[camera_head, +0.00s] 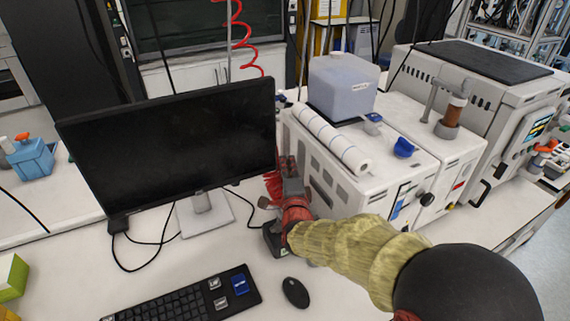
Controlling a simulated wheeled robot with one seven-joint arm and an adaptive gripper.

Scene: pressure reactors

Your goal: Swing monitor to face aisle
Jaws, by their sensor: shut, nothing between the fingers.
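The monitor (170,140) is a black flat screen on a silver stand (205,213), upright on the white bench at the left of the head view. Its screen is dark and faces toward me, angled slightly to the right. My gripper (283,178) is at the monitor's lower right corner, with its red and grey fingers shut and empty. The fingers are beside the right edge of the screen; I cannot tell whether they touch it. My arm, in a yellowish sleeve, reaches in from the lower right.
A black keyboard (185,300) and a mouse (295,292) lie in front of the monitor. White instruments (375,165) with a paper roll (333,143) and a plastic container (342,86) stand close right of my gripper. Cables run behind the stand. A green box (12,277) is at far left.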

